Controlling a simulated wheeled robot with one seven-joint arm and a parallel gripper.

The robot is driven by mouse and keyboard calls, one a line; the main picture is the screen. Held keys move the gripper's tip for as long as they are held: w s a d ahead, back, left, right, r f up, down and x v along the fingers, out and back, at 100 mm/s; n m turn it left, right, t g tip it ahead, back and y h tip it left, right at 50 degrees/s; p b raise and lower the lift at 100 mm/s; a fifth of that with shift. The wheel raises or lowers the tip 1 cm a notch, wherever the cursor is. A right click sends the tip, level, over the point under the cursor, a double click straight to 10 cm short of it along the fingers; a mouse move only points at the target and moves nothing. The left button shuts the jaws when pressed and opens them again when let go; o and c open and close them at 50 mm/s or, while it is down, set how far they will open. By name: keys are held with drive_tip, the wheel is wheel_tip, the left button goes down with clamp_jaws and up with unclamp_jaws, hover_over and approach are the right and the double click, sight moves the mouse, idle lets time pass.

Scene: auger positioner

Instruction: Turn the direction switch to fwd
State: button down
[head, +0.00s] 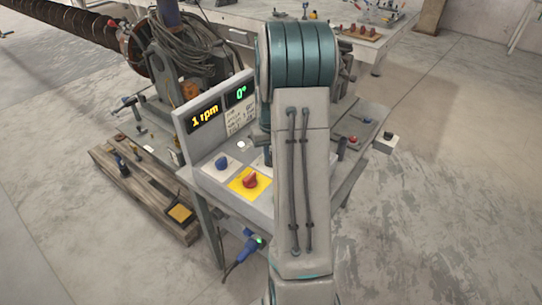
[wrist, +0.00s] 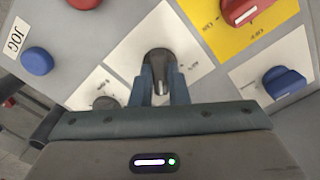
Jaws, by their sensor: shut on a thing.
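The dark knob (wrist: 157,58), which I take to be the direction switch, stands on a white plate (wrist: 125,45) in the wrist view. My gripper (wrist: 161,82) has its two blue-grey fingers on either side of this knob and is shut on it. A pale line shows on the knob between the fingers. The small labels on the plate are too blurred to read, so I cannot tell which setting the knob points to. In the head view my arm hides the gripper and the knob.
A red switch (head: 250,181) on a yellow plate and a blue knob (head: 221,163) sit close by on the panel. A blue button (wrist: 37,61) lies near a JOG label. A pallet (head: 145,195) lies left of the console.

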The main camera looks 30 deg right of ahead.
drive_tip(key=shift+m, duration=0.8)
drive_tip(key=c, duration=1.4)
unclamp_jaws()
wheel_tip(320, 180, up, 14)
drive_tip(key=b, duration=0.1)
drive_tip(key=shift+f, duration=0.1)
